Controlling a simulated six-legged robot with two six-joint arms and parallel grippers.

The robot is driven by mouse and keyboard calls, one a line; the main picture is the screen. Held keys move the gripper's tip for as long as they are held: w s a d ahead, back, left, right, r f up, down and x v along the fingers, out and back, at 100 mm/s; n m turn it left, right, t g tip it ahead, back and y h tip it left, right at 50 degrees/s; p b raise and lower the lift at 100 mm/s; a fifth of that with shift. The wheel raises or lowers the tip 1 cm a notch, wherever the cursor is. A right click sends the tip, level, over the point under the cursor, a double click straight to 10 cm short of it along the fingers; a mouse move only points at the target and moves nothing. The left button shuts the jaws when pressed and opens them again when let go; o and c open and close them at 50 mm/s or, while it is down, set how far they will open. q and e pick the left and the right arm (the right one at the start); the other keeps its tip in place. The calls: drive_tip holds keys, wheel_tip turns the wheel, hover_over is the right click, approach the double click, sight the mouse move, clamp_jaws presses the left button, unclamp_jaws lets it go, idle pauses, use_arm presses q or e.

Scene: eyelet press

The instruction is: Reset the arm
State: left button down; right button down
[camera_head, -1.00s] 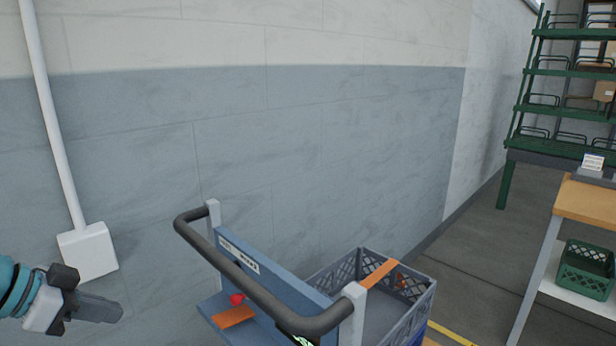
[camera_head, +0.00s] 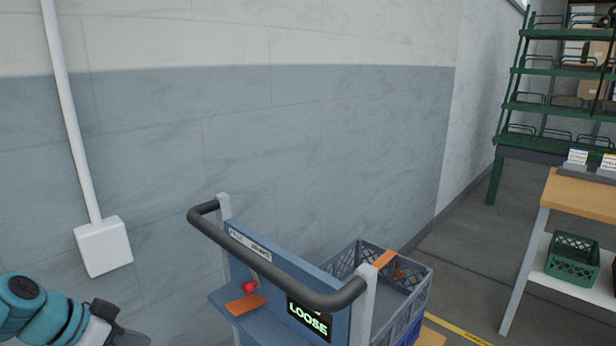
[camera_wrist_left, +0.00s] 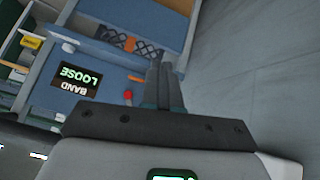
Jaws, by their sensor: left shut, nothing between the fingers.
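My left arm comes in at the lower left of the head view. Its gripper (camera_head: 128,338) is cut off by the bottom edge, to the left of the cart and apart from it. In the left wrist view the left gripper's fingers (camera_wrist_left: 166,75) are closed together with nothing between them. The cart's blue panel (camera_head: 270,268) has a dark handle bar (camera_head: 285,278), a red knob (camera_head: 249,287) and a display (camera_head: 309,319) reading "LOOSE". In the wrist view the display (camera_wrist_left: 76,79) is upside down and reads "BAND LOOSE". My right gripper is not in view.
A grey crate (camera_head: 345,268) with an orange strap (camera_head: 384,259) sits behind the panel. A grey wall (camera_head: 300,150) with a white pipe (camera_head: 72,120) stands behind. A wooden-topped table (camera_head: 580,192), a green crate (camera_head: 572,268) and a green rack (camera_head: 540,140) are at right.

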use_arm(q)
drive_tip(key=s+d+f+n+g, duration=0.1)
drive_tip(key=d+f, duration=0.2)
drive_tip(key=f, duration=0.5)
drive_tip(key=s+d+f+n+g+y, duration=0.1)
drive_tip(key=d+f+n, duration=0.15)
drive_tip(key=f, duration=0.45)
drive_tip(key=s+d+f+n+g, duration=0.1)
drive_tip(key=d+f, duration=0.2)
drive_tip(key=f, duration=0.5)
drive_tip(key=s+d+f+n+g, duration=0.1)
drive_tip(key=s+d+f+n, duration=0.1)
drive_tip(key=s+d+f, duration=0.6)
drive_tip(key=s+d+f+n+g, duration=0.1)
drive_tip(key=s+d+f+g, duration=0.1)
drive_tip(key=s+d+f, duration=0.65)
drive_tip(key=d+p+v, duration=0.2)
drive_tip(key=p+v, duration=0.9)
drive_tip(key=v, duration=0.1)
drive_tip(key=d+r+p+v, duration=0.1)
drive_tip(key=d+p+v, duration=0.1)
drive_tip(key=p+v, duration=0.9)
drive_tip(key=shift+s+r+t, duration=0.3)
drive_tip(key=shift+s+r, duration=0.3)
drive_tip(key=shift+r, duration=0.15)
